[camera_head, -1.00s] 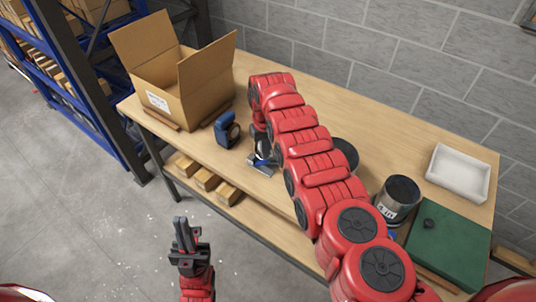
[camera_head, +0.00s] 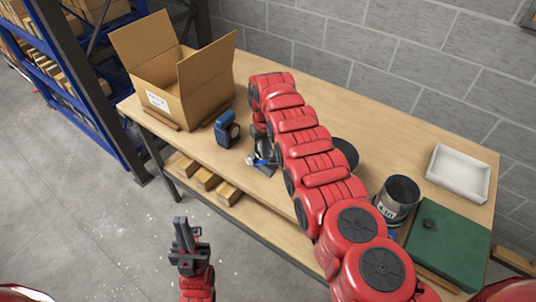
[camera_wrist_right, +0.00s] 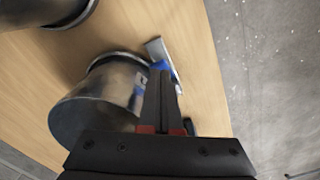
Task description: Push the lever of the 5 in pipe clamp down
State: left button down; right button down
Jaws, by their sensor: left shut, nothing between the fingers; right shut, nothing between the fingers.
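A pipe clamp with a blue part and a silver lever (camera_wrist_right: 158,50) lies on the table beside a shiny metal pipe (camera_wrist_right: 85,108) in the right wrist view. In the head view the clamp (camera_head: 252,162) is mostly hidden by my right gripper (camera_head: 264,152). The right gripper's fingers (camera_wrist_right: 163,80) are shut and empty, close to the blue part; I cannot tell whether they touch it. The clamp's size marking cannot be read. My left gripper (camera_head: 181,222) is shut and empty, above the floor in front of the table.
An open cardboard box (camera_head: 200,85) and a blue hand tool (camera_head: 227,130) stand on the left of the table. A metal pipe with a label (camera_head: 398,197), a dark round pipe (camera_head: 346,152), a green case (camera_head: 447,252) and a white tray (camera_head: 459,172) are on the right.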

aim_at(265, 161)
jog(key=shift+f, duration=0.25)
jog(key=shift+f+b, duration=2.15)
jog(key=shift+b, duration=0.2)
notch_tip(265, 161, up, 8)
jog(key=p, duration=0.7)
jog(key=shift+r, duration=0.15)
jog(key=shift+a, duration=0.1)
